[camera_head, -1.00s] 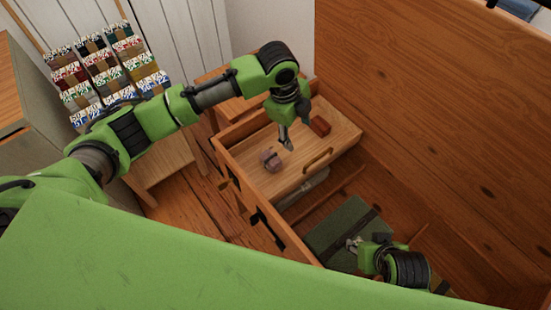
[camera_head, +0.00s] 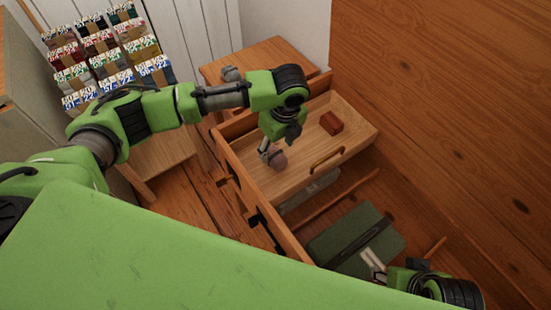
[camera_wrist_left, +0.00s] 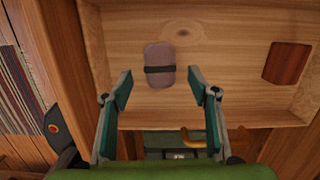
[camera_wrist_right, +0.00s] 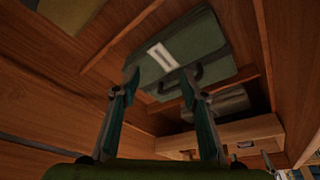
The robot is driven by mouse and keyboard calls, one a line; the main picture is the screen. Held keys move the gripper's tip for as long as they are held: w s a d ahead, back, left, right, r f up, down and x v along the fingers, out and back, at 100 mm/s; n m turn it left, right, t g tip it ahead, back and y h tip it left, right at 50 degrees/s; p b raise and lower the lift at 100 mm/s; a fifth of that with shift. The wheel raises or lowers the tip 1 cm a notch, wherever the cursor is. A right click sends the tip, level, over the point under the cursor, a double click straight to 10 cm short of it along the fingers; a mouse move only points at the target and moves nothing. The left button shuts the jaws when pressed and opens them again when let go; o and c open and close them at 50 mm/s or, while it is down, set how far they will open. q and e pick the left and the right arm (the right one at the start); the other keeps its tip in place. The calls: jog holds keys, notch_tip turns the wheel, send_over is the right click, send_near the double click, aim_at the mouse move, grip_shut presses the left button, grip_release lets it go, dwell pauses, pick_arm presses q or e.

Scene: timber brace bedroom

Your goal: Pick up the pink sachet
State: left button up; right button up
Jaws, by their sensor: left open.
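The pink sachet (camera_head: 280,160) lies in the open wooden drawer (camera_head: 310,158). In the left wrist view the sachet (camera_wrist_left: 160,52) is a rounded, dusky pink pouch with a dark band across it. My left gripper (camera_head: 266,153) is just above it in the drawer. In the left wrist view its two fingers (camera_wrist_left: 160,76) are spread, one to each side of the sachet's lower part, with gaps between. They do not visibly touch it. My right gripper (camera_wrist_right: 158,76) is open and empty, facing a green case (camera_wrist_right: 182,50); in the head view it is at the lower right.
A red-brown block (camera_head: 331,123) lies in the drawer, right of the sachet. The drawer's front has a curved handle (camera_head: 327,159). The green case (camera_head: 343,232) lies lower, in front of the drawer. A rack of small packets (camera_head: 105,55) stands at the far left.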

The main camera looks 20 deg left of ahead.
aim_at(276, 154)
pick_arm(q)
jog(key=shift+f, duration=0.3)
jog(key=f, duration=0.1)
jog(key=f+b, duration=0.1)
jog(key=f, duration=0.1)
jog(key=f+b, duration=0.1)
jog(key=shift+w+a+f, duration=0.15)
jog(key=shift+a+f, duration=0.05)
jog(key=shift+a, duration=0.05)
jog(key=shift+f, duration=0.1)
pick_arm(e)
jog(key=w+a+r+t, duration=0.1)
jog(key=w+r+t, duration=0.1)
jog(key=w, duration=0.3)
jog(key=w+a+r+t+y, duration=0.1)
jog(key=w+a+r+t, duration=0.1)
jog(key=w, duration=0.3)
jog(key=shift+w+a+t, duration=0.15)
jog(key=shift+w+t, duration=0.15)
jog(key=shift+t, duration=0.3)
pick_arm(q)
jog(key=shift+c, duration=0.3)
jog(key=c, duration=1.1)
